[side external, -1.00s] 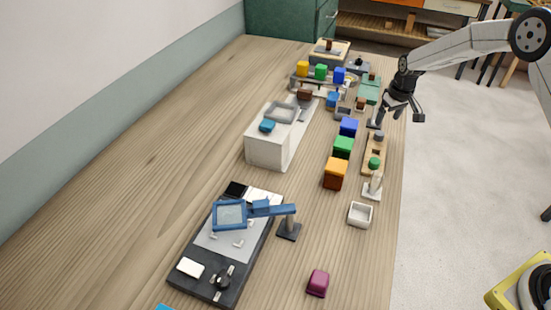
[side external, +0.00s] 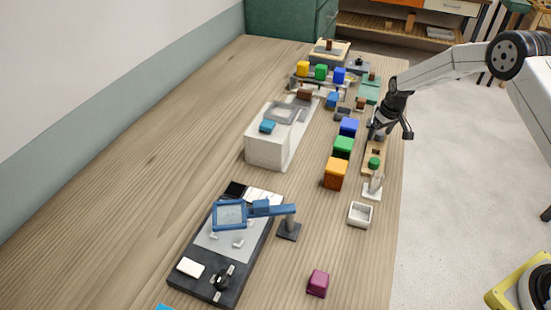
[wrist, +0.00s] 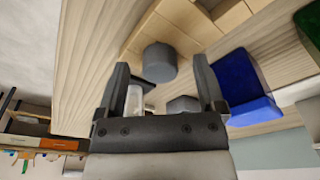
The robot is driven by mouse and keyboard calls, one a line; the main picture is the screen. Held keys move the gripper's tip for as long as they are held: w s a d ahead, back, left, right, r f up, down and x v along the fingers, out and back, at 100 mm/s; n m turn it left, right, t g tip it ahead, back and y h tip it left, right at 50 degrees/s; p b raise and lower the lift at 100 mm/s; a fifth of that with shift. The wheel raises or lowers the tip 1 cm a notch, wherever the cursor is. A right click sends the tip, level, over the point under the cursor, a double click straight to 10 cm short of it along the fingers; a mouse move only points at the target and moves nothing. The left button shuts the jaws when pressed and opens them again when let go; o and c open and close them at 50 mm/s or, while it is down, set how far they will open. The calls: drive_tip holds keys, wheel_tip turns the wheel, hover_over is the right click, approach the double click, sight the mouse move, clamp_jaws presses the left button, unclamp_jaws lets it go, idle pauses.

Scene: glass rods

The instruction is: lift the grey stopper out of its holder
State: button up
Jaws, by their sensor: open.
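The grey stopper (wrist: 159,62) stands in a light wooden holder (wrist: 185,22) in the wrist view. In that view it shows between the two fingertips of my gripper (wrist: 160,66), which is open with nothing between its fingers. In the side view my gripper (side external: 389,128) is over the far end of the wooden holder (side external: 367,169). There the stopper is mostly hidden behind my fingers. A green stopper (side external: 374,162) sits in the nearer part of the same holder. I cannot tell the exact height of my fingers above the grey stopper.
Blue (side external: 348,127), green (side external: 343,147) and orange (side external: 335,173) blocks stand in a row left of the holder. A small white stand (side external: 372,189) and a white open tray (side external: 360,214) are nearer. The table's right edge is close by. The left tabletop is clear.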

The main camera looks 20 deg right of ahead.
idle(0.5)
clamp_jaws()
drive_tip(key=shift+r, duration=0.7)
drive_tip(key=s+a+r, duration=0.2)
drive_tip(key=s+r, duration=0.9)
drive_tip(key=s, duration=0.2)
drive_tip(key=shift+s+a+r, duration=0.25)
drive_tip(key=shift+s+a, duration=0.1)
idle(0.4)
